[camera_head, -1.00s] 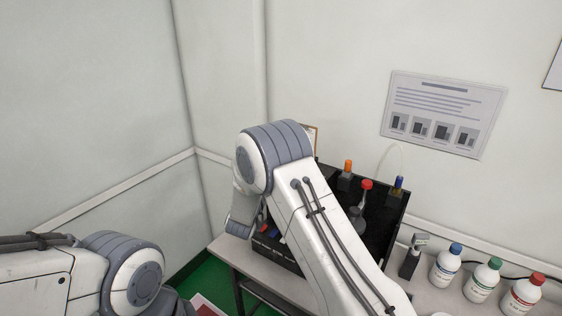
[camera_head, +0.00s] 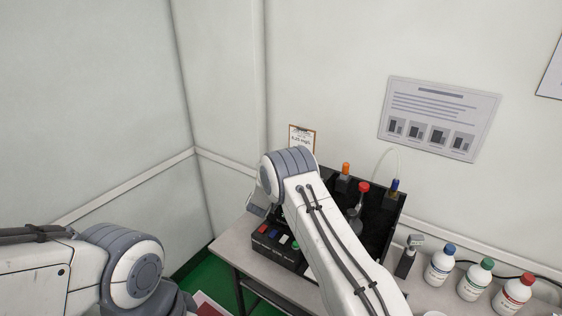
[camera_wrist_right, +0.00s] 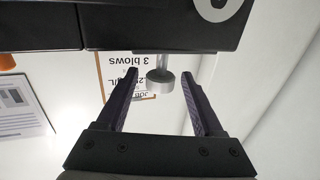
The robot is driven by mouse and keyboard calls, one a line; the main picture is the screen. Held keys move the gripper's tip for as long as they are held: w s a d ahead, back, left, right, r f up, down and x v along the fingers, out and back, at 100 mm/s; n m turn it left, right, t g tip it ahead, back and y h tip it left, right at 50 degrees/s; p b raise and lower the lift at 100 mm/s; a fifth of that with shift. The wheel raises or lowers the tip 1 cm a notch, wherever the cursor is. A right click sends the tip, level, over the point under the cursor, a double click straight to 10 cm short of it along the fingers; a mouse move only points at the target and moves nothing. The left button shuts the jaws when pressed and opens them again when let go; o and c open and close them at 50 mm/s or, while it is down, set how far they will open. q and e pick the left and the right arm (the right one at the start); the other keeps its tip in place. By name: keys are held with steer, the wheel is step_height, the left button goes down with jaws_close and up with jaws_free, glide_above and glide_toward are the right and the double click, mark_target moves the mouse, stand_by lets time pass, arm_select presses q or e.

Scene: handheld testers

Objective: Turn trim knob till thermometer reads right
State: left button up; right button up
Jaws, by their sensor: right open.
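In the right wrist view, a small grey metal knob (camera_wrist_right: 159,82) sits on a short stem below a dark box (camera_wrist_right: 155,28). My right gripper (camera_wrist_right: 158,72) is open, with one finger on each side of the knob and a gap showing on both sides. In the head view my right arm's own links hide this gripper and the knob. No thermometer reading can be made out. My left arm shows at the lower left of the head view, but its gripper is out of frame.
A clipboard (camera_head: 302,141) stands against the wall. A black case (camera_head: 276,247) with coloured pieces is at the table's left. A black rack (camera_head: 376,222) holds orange-, red- and blue-topped items. Capped bottles (camera_head: 476,283) and a small grey-topped device (camera_head: 408,257) stand right.

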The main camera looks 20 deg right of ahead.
jaws_close()
steer(key=shift+d+f+n+t+y+b, duration=0.15)
steer(key=shift+n+t+y+b, duration=0.45)
steer(key=shift+y+b, duration=0.4)
steer(key=n+t+y+b, duration=0.1)
steer(key=n+y+b, duration=0.2)
steer(key=y+b, duration=0.1)
steer(key=shift+n+t+y+b, duration=0.4)
steer(key=shift+n+y+b, duration=0.6)
steer(key=shift+y+b, duration=0.4)
